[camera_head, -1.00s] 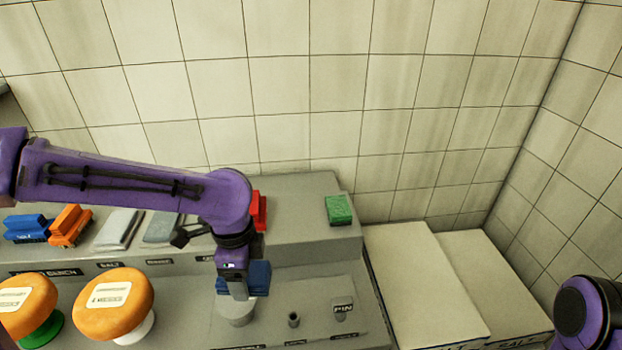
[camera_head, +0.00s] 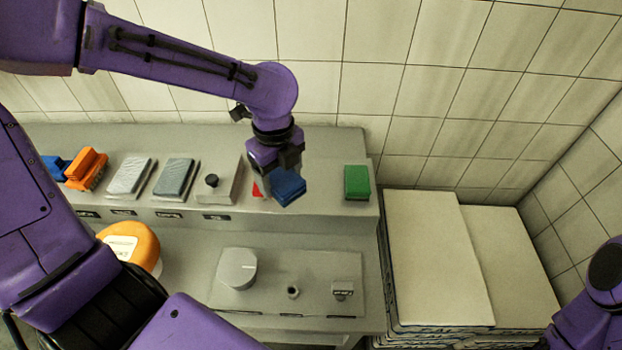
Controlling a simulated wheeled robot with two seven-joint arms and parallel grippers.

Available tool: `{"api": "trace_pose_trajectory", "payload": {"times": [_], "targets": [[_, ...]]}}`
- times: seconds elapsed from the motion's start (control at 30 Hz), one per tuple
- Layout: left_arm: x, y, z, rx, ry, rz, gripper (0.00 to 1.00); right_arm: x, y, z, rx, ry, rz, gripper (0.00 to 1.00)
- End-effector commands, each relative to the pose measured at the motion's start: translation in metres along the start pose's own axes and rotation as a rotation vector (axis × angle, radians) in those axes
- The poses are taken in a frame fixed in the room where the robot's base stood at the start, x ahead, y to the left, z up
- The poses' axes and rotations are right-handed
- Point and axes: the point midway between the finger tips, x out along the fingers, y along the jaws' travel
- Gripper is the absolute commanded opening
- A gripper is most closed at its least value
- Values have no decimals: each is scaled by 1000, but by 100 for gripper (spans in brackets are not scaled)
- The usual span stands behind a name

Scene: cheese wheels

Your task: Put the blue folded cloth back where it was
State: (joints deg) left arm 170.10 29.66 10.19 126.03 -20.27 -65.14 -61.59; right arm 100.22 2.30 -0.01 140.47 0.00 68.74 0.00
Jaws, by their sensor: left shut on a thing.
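The blue folded cloth (camera_head: 289,189) is held in my left gripper (camera_head: 278,165), which is shut on it. The cloth hangs tilted above the front part of the raised grey shelf (camera_head: 330,207), between a small red thing (camera_head: 257,189) and a green block (camera_head: 357,182). The red thing is mostly hidden behind the gripper and cloth. I cannot tell whether the cloth touches the shelf. The fingertips of my right gripper are not in view; only part of my right arm shows at the lower right.
The shelf also bears an orange brush (camera_head: 86,168), a light grey cloth (camera_head: 130,176), a darker grey cloth (camera_head: 174,178) and a black-knobbed block (camera_head: 219,185). Below are an orange cheese wheel (camera_head: 130,243) and a grey round piece (camera_head: 237,267). Pale slabs (camera_head: 435,255) are stacked at right.

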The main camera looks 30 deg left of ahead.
Motion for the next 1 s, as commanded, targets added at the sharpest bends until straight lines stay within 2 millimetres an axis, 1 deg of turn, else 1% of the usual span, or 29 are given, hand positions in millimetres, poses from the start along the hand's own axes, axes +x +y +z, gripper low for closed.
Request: {"api": "trace_pose_trajectory", "payload": {"times": [0.07,0.17,0.23,0.27,0.4,0.5,0.7,0.8,0.87,1.0], "targets": [[4,-9,5,-6,-18,-9,46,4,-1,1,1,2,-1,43],[22,-32,9,-8,-15,-13,46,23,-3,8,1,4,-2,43],[17,-47,12,-5,-11,-9,46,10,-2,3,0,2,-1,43],[20,-54,13,-5,-10,-9,46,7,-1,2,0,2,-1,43],[48,-77,17,-5,-10,-7,46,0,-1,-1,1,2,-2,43],[64,-90,19,-3,-11,-9,46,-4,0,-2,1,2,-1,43],[83,-106,21,-3,-10,-10,46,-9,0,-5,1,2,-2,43],[101,-105,22,-4,-10,-8,46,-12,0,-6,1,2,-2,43],[109,-105,22,-4,-11,-9,46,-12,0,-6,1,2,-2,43],[112,-105,22,-4,-12,-14,46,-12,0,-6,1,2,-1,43]]}}
